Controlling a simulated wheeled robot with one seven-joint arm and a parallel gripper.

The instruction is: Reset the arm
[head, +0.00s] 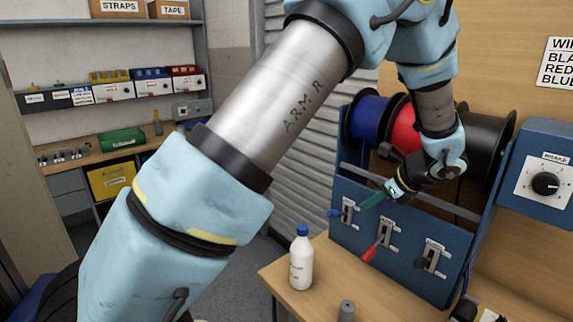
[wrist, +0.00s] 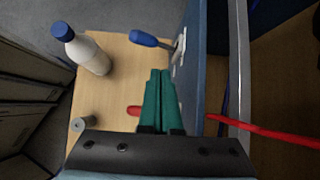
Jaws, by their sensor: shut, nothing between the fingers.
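My arm reaches across the head view, and my gripper (head: 368,203) hangs in front of the blue lever panel (head: 345,262). Its green fingers are together and empty, near the blue-handled lever (head: 336,213). In the wrist view the shut fingers (wrist: 160,75) point at the panel's left side, with the blue lever handle (wrist: 143,38) just beyond their tips. The red-handled lever (head: 369,254) and black-handled lever (head: 421,263) stand to the right on the panel. A bit of red handle (wrist: 134,111) shows beside the fingers in the wrist view.
Blue (head: 367,118), red (head: 404,130) and black (head: 483,140) wire spools sit above the panel. A dial box (head: 545,180) is at right. A white bottle (head: 301,262) with a blue cap and a grey cylinder (head: 346,311) stand on the wooden bench (head: 280,272). A red wire (wrist: 280,134) runs at right.

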